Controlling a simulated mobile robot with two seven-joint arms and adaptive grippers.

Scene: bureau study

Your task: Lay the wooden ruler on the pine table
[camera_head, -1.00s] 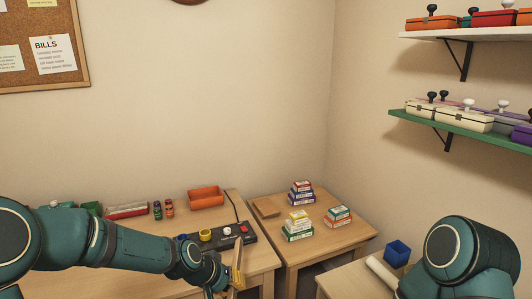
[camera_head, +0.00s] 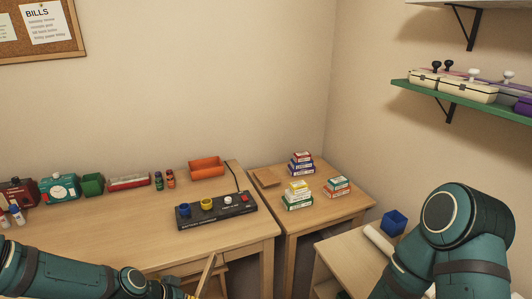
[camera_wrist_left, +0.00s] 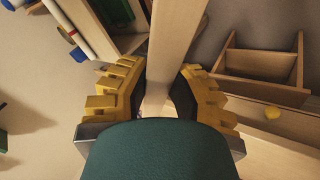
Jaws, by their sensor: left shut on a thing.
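My left gripper (camera_wrist_left: 165,95) is shut on the wooden ruler (camera_wrist_left: 176,38), a long pale strip running up between its yellow fingers in the left wrist view. In the head view the ruler (camera_head: 206,274) shows as a thin tilted strip at the bottom, in front of the desk's front edge. The left fingers there are mostly cut off by the frame. Light wooden tables include the small corner table (camera_head: 326,204) and a lower one (camera_head: 345,262) at the right; I cannot tell which is the pine table. My right gripper is out of view; only its arm shows.
The corner table holds stacked boxes (camera_head: 298,194). A blue cup (camera_head: 394,222) and a pale roll (camera_head: 380,241) lie on the lower right table, near my right arm.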

